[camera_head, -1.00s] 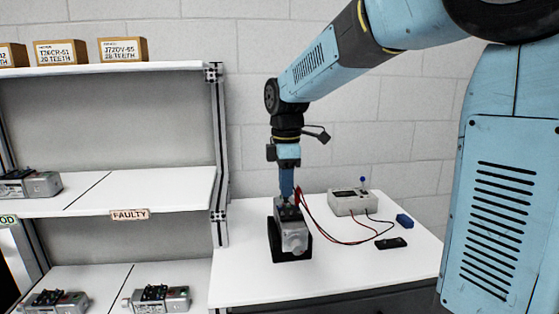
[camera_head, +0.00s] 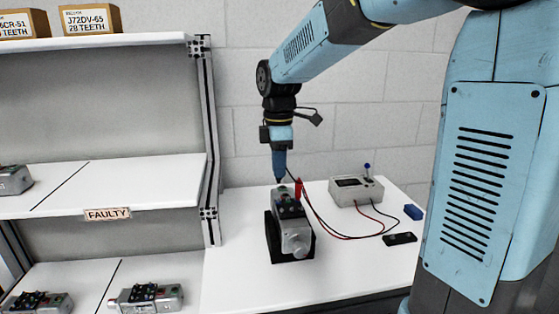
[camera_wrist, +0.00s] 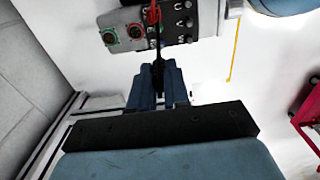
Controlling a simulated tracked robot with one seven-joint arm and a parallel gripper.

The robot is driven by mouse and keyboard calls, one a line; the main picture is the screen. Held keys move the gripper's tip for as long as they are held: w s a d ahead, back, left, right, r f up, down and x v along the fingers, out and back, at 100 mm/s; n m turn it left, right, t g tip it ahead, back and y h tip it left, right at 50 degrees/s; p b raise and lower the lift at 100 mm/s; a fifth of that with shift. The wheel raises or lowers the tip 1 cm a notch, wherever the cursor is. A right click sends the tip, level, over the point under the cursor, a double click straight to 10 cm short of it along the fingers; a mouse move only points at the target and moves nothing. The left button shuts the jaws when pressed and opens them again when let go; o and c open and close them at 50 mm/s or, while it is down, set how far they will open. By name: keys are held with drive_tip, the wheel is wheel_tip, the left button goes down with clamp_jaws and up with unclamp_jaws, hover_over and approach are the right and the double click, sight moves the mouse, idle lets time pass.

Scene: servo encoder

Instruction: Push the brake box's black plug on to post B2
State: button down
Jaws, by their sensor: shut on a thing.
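The servo (camera_head: 293,240) is a grey metal unit in a black stand on the white table. Its dark terminal strip with several posts (camera_wrist: 185,22) shows at the top of the wrist view. A red plug (camera_head: 299,187) stands on the strip; it also shows in the wrist view (camera_wrist: 152,14). My gripper (camera_head: 280,180) points down just behind the strip. In the wrist view, its blue fingers (camera_wrist: 157,84) are shut on the slim black plug (camera_wrist: 158,62). Which post is B2 cannot be read. The brake box (camera_head: 356,189) is pale, with red and black leads.
A blue block (camera_head: 413,212) and a black flat object (camera_head: 399,239) lie right of the leads. The shelf unit (camera_head: 208,140) stands left of the table, with more servos (camera_head: 148,298) on it. The table's front right is clear.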

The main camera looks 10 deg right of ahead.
drive_tip(key=shift+s+a+f, duration=0.1)
drive_tip(key=shift+f, duration=2.6)
drive_tip(key=shift+f, duration=0.15)
drive_tip(key=c, duration=1)
unclamp_jaws()
drive_tip(key=shift+r, duration=3.55)
